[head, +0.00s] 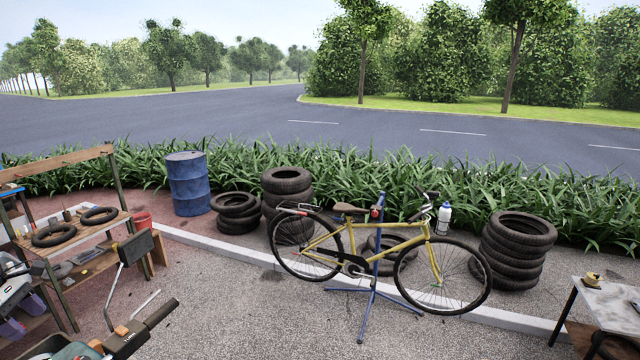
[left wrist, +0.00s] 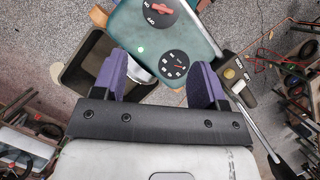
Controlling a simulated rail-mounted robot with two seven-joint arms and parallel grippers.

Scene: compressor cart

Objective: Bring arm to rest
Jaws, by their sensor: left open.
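My left gripper (head: 24,322) is at the left edge of the head view, its purple fingers pointing down. In the left wrist view the left gripper (left wrist: 158,85) shows two purple fingers apart with nothing held between them. Beyond the fingertips is the green compressor cart (left wrist: 150,35), with a red on/off knob (left wrist: 160,12) and a black dial (left wrist: 174,65). In the head view only part of the green cart (head: 75,351) shows at the bottom edge. The right gripper is not in view.
A wooden workbench (head: 88,232) with tyres stands at left. A yellow bicycle (head: 385,245) is on a blue stand. Tyre stacks (head: 515,250), a blue barrel (head: 188,183) and a table (head: 612,303) stand around. The middle gravel is clear.

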